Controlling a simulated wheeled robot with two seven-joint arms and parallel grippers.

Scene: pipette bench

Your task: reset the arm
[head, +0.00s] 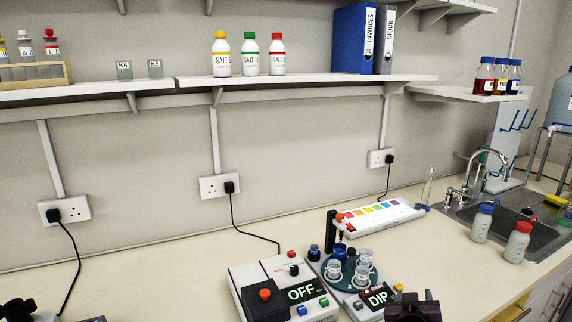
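A dipping device with a lit DIP display (378,297) stands at the bottom centre-right. Its dark upright post (330,232) has a short arm with a red end at the top. Its round teal plate (330,277) carries several beakers, one of them blue. A dark, blocky part, apparently my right gripper (412,308), shows at the bottom edge, right of the device and apart from the post. Its fingertips cannot be made out. My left gripper is not visible.
A white box with an OFF display (302,291) and a red knob stands left of the device. A colour-strip panel (380,216) lies behind. Two capped bottles (517,243) stand by the sink (512,222). The bench at centre-left is clear; a partly cut-off dark object (18,309) shows bottom left.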

